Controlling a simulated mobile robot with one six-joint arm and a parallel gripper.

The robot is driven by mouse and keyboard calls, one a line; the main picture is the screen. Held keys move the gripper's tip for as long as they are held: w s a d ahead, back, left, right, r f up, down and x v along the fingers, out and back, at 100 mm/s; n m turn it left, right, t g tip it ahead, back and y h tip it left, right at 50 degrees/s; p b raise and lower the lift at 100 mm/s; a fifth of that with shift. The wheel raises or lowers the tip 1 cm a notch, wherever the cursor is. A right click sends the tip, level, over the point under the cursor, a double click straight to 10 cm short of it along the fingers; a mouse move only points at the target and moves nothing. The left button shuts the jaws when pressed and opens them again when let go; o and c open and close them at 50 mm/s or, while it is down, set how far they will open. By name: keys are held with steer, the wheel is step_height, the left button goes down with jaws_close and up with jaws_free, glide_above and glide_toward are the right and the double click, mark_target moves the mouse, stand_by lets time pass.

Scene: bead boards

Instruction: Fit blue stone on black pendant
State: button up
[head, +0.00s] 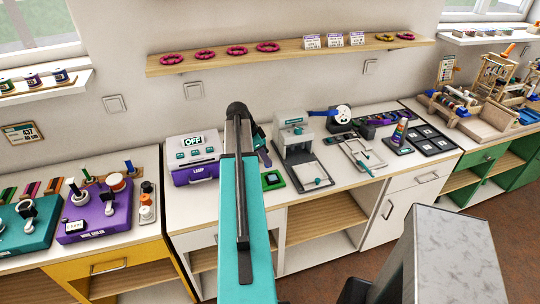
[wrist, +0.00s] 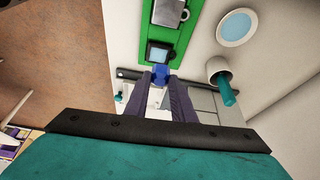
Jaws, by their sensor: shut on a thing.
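My gripper (wrist: 160,82) is shut on a small blue stone (wrist: 160,71), which sits between the dark fingertips in the wrist view. Just beyond the stone, a black-rimmed square piece with a pale blue-grey face (wrist: 158,54), seemingly the black pendant, lies on a green board (wrist: 181,45). The stone appears close to the square's near edge; whether they touch I cannot tell. In the head view the green board (head: 265,187) lies on the white counter right of my teal arm. There the arm hides most of my gripper, and the stone is not visible.
In the wrist view, a white cup with a teal rod (wrist: 223,85) stands right of the fingers, near a pale blue disc (wrist: 237,27). In the head view, a purple LOOP machine (head: 196,160) is left of my arm and a grey press (head: 296,140) is right.

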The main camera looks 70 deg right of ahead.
mark_target(270, 178)
steer(key=shift+s+d+f+m, duration=0.15)
steer(key=shift+s+d, duration=0.1)
steer(key=shift+s, duration=0.25)
steer(key=shift+s+d+r+m, duration=0.1)
steer(key=shift+s+d+m, duration=0.1)
steer(key=shift+s, duration=0.3)
steer(key=shift+f, duration=0.25)
steer(key=shift+f+b, duration=0.75)
steer(key=shift+f, duration=1.25)
steer(key=shift+f+b, duration=0.65)
steer(key=shift+f, duration=0.25)
steer(key=shift+w, duration=0.15)
steer(key=shift+f+b, duration=0.35)
steer(key=shift+b, duration=0.3)
steer(key=o, duration=1.4)
